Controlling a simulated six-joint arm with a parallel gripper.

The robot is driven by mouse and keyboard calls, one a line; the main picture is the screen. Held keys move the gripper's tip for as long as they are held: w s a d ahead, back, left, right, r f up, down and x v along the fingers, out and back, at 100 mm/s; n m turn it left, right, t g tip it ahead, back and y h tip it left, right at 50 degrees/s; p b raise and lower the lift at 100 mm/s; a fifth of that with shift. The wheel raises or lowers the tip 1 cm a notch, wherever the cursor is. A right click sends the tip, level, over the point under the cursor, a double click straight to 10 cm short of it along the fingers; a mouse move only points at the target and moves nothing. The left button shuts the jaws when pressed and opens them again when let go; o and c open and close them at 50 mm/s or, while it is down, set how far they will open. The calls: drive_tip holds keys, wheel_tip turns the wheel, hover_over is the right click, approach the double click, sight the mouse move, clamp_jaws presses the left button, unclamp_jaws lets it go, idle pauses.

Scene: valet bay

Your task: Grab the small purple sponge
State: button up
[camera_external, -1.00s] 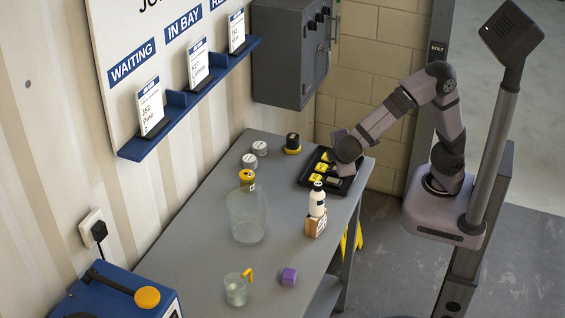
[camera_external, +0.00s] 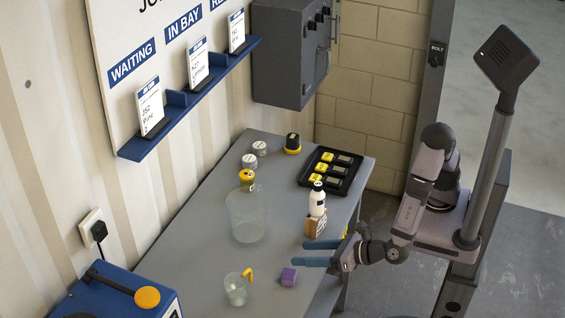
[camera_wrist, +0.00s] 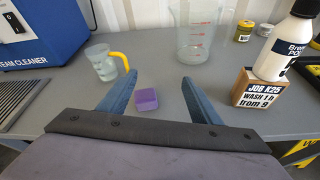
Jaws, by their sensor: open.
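The small purple sponge (camera_external: 288,276) is a block on the grey table near its front edge, right of a small clear jug. In the wrist view the sponge (camera_wrist: 147,99) lies ahead, in line with the gap between the fingers. My gripper (camera_external: 305,253) has two blue fingers, spread apart and empty. In the external view it reaches over the table's front edge, just behind and above the sponge in the picture. In the wrist view my gripper (camera_wrist: 158,80) shows both fingers, one on each side of the sponge's line, and nothing between them touches them.
The clear jug with a yellow handle (camera_external: 236,289) stands close left of the sponge. A large clear beaker (camera_external: 246,214) is farther back. A white bottle (camera_external: 317,200) and a wooden block with lettering (camera_wrist: 259,88) stand close to the gripper's right. A black tray (camera_external: 308,182) lies at the far end.

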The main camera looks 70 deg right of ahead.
sight(292, 274)
drive_tip(key=s+f+n, duration=0.1)
drive_tip(key=a+f+n+y, duration=0.1)
drive_tip(key=s+a+f+n, duration=0.1)
drive_tip(key=f+n, duration=0.1)
drive_tip(key=shift+s+a+f+g+y+b, duration=0.1)
drive_tip(key=shift+s+a+g+y+b, duration=0.1)
drive_tip(key=shift+s+g+y+b, duration=0.15)
drive_tip(key=shift+p+x, duration=0.4)
drive_tip(key=shift+x, duration=0.65)
drive_tip(key=shift+w+p, duration=0.3)
drive_tip(key=shift+w, duration=0.1)
drive_tip(key=shift+p+x, duration=0.8)
drive_tip(key=shift+x, duration=1.45)
drive_tip(key=shift+a, duration=0.15)
drive_tip(key=c, duration=1.1)
